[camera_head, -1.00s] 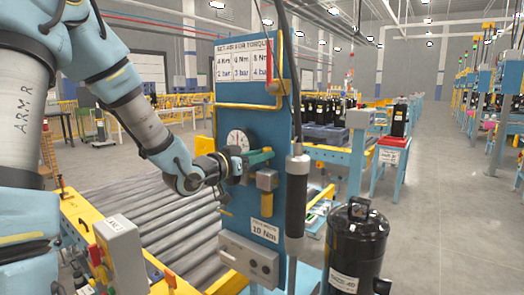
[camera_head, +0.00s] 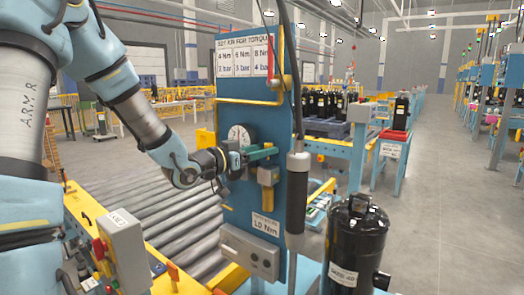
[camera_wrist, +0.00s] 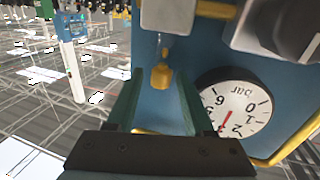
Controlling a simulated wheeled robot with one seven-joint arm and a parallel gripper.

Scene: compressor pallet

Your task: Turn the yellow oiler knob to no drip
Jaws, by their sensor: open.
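A blue upright panel (camera_head: 238,105) carries the air fittings. In the wrist view a small yellow knob (camera_wrist: 162,76) lies between the two green fingers of my gripper (camera_wrist: 159,88), with a gap visible on each side. The fingers stand apart and hold nothing. Contact with the knob is not visible. In the head view my gripper (camera_head: 263,153) reaches in front of the panel from the left, just above a yellow and grey fitting (camera_head: 267,175). The knob cannot be made out there.
A round pressure gauge (camera_head: 240,135) sits on the panel close behind my gripper; in the wrist view it (camera_wrist: 233,107) is right of the fingers. A dark hanging tool (camera_head: 297,195) is just right of the fitting. A roller conveyor (camera_head: 150,215) runs left of the panel.

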